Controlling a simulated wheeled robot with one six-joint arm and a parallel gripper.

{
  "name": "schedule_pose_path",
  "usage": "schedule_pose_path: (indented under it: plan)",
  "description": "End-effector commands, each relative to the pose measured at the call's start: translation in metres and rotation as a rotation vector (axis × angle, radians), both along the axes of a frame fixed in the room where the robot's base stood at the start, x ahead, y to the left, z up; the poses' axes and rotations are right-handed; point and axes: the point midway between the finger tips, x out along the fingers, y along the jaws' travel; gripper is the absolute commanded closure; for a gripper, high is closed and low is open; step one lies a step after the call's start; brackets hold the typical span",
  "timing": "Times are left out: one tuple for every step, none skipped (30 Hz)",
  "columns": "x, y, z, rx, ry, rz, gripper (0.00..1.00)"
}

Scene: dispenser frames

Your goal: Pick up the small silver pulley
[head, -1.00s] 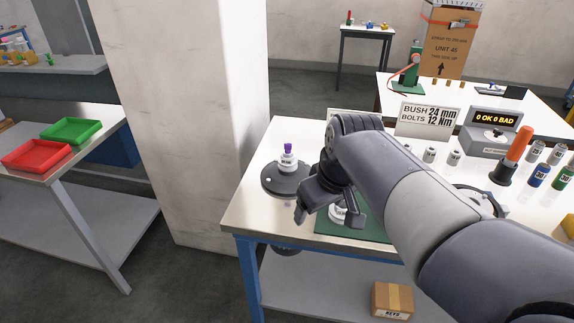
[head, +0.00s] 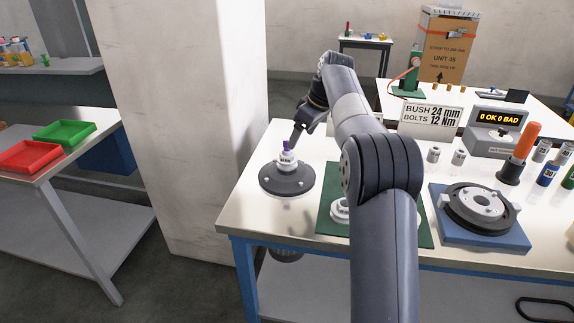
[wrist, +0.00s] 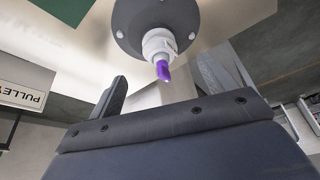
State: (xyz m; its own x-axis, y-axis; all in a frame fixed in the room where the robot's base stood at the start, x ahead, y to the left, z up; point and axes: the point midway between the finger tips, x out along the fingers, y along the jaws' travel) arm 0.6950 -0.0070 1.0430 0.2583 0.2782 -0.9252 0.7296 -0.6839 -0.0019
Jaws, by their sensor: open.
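A small silver-white pulley-like piece (head: 340,209) lies on the green mat (head: 326,226), partly hidden behind my arm. Another pale stepped piece (head: 287,162) with a purple tip stands upright on a dark round disc (head: 300,184). I cannot tell for sure which is the small silver pulley. My gripper (head: 300,132) is open and empty, just above and behind the purple tip in the head view. In the wrist view the purple-tipped piece (wrist: 157,43) lies beyond the open jaws (wrist: 160,90), apart from them.
A dark ring fixture on a blue plate (head: 471,240) stands right of the green mat. Silver cylinders (head: 433,155), an orange-handled tool (head: 519,150), a BUSH/BOLTS sign (head: 431,118) and a counter display (head: 497,127) stand behind. A white pillar (head: 190,130) rises left of the table.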

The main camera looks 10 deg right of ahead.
Motion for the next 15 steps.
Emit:
schedule_pose_path:
  plan:
    - [0.003, -0.001, -0.003, 0.001, -0.002, 0.005, 0.21]
    - [0.004, -0.001, -0.004, 0.001, -0.002, 0.007, 0.21]
    - [0.005, 0.0, -0.006, 0.001, -0.002, 0.009, 0.21]
    - [0.005, 0.0, -0.007, 0.001, -0.001, 0.011, 0.21]
    - [0.006, 0.001, -0.01, 0.001, -0.001, 0.011, 0.21]
    - [0.007, 0.003, -0.014, 0.002, -0.001, 0.011, 0.21]
    - [0.008, 0.004, -0.018, 0.001, 0.0, 0.011, 0.21]
    - [0.009, 0.005, -0.022, 0.001, 0.0, 0.011, 0.21]
    - [0.011, 0.007, -0.028, 0.001, -0.001, 0.011, 0.21]
    - [0.012, 0.009, -0.033, 0.001, 0.0, 0.011, 0.21]
    - [0.014, 0.01, -0.038, 0.001, 0.0, 0.011, 0.21]
    - [0.015, 0.012, -0.044, 0.002, 0.0, 0.01, 0.21]
    - [0.016, 0.013, -0.047, 0.001, 0.0, 0.011, 0.21]
    - [0.017, 0.015, -0.05, 0.001, 0.0, 0.011, 0.21]
    - [0.019, 0.016, -0.052, 0.001, -0.002, 0.01, 0.21]
